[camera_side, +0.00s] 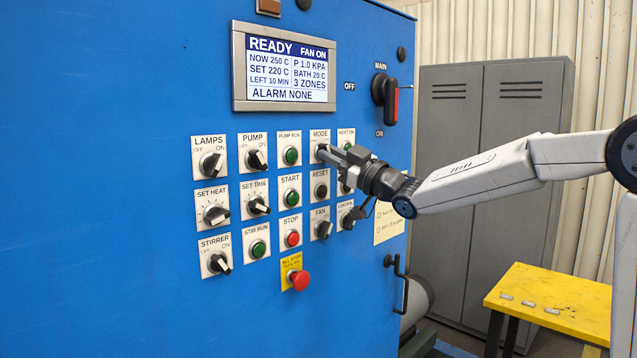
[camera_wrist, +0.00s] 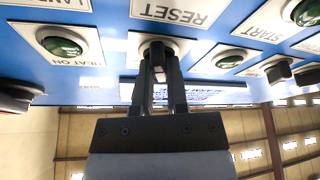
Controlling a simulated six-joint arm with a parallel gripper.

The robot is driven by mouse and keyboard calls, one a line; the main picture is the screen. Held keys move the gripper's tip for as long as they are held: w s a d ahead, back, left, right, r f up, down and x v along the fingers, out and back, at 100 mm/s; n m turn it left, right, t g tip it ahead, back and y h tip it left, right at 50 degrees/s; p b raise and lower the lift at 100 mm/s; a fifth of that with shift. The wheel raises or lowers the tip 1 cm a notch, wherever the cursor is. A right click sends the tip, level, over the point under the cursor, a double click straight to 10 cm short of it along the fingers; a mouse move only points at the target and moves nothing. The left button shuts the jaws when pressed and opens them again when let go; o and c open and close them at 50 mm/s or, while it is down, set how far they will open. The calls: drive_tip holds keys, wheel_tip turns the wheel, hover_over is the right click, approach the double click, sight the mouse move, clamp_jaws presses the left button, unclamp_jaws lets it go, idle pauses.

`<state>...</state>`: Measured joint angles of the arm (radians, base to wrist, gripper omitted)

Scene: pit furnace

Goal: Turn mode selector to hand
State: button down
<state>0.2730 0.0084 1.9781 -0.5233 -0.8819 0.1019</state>
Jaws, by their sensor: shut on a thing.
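The mode selector, a black knob on a white plate labelled MODE (camera_side: 320,136), is in the top row of the blue panel in the side view. In the wrist view the knob (camera_wrist: 158,48) is at the upper middle, and the picture is upside down. My gripper (camera_side: 328,152) reaches the knob from the right. In the wrist view its two dark fingers (camera_wrist: 160,72) are closed on the knob, one on each side. The fingers hide much of the knob and its plate lettering, so I cannot tell which position it points to.
The green HEAT ON lamp (camera_wrist: 62,43) and the PUMP RUN lamp (camera_side: 291,156) flank the selector. The RESET button (camera_side: 321,190) is just below it. The display (camera_side: 287,68) reads READY, FAN ON. A red-handled main switch (camera_side: 386,92) is at upper right.

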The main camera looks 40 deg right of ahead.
drive_tip(key=shift+n+y, duration=0.6)
drive_tip(key=shift+n, duration=0.6)
drive_tip(key=shift+r+g, duration=0.1)
drive_tip(key=shift+g, duration=0.2)
drive_tip(key=c, duration=0.6)
unclamp_jaws()
drive_tip(key=shift+c, duration=0.2)
drive_tip(key=shift+s, duration=0.1)
drive_tip(key=v, duration=0.7)
drive_tip(key=shift+s, duration=0.25)
drive_tip(key=shift+d, duration=0.1)
